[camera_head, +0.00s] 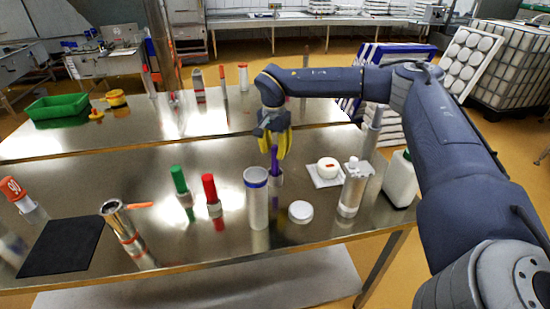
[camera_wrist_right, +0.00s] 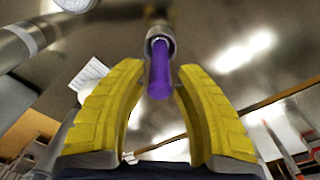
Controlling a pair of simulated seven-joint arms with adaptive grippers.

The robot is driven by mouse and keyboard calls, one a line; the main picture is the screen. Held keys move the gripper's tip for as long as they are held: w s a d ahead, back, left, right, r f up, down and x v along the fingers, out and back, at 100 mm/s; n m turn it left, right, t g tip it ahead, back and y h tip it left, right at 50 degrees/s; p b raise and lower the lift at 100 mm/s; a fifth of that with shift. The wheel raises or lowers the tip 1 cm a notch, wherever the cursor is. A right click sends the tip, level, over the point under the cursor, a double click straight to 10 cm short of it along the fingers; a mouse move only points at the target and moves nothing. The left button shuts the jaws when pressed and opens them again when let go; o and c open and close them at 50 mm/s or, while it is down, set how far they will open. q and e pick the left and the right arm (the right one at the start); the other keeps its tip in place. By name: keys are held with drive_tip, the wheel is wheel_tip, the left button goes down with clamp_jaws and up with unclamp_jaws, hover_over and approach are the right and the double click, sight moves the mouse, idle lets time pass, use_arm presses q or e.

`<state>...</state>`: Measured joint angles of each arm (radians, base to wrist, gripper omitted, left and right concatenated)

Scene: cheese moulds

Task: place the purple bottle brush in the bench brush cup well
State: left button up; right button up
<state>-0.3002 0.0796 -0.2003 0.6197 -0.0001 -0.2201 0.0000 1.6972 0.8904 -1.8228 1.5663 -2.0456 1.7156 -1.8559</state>
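The purple bottle brush (camera_head: 274,156) stands upright with its lower end in a small pale metallic cup (camera_head: 276,179) on the steel bench. In the right wrist view the brush's purple end (camera_wrist_right: 159,82) points toward the camera, and the cup's rim (camera_wrist_right: 160,40) shows behind it. My right gripper (camera_head: 275,148) is above the cup with its yellow fingers on either side of the brush. In the wrist view the fingers (camera_wrist_right: 160,72) are apart, with narrow gaps beside the brush. How deep the brush sits is hidden. My left gripper is not in view.
A tall blue-rimmed cylinder (camera_head: 257,205) stands just left of the cup. A white disc (camera_head: 301,211), a white mould (camera_head: 328,168) and a metal canister (camera_head: 351,190) are to the right. Green (camera_head: 179,180) and red (camera_head: 210,188) topped items stand left. A black mat (camera_head: 60,247) lies far left.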

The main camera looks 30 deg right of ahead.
wheel_tip(320, 180, up, 8)
drive_tip(key=shift+a+r, duration=0.15)
drive_tip(key=shift+r, duration=0.1)
idle(0.5)
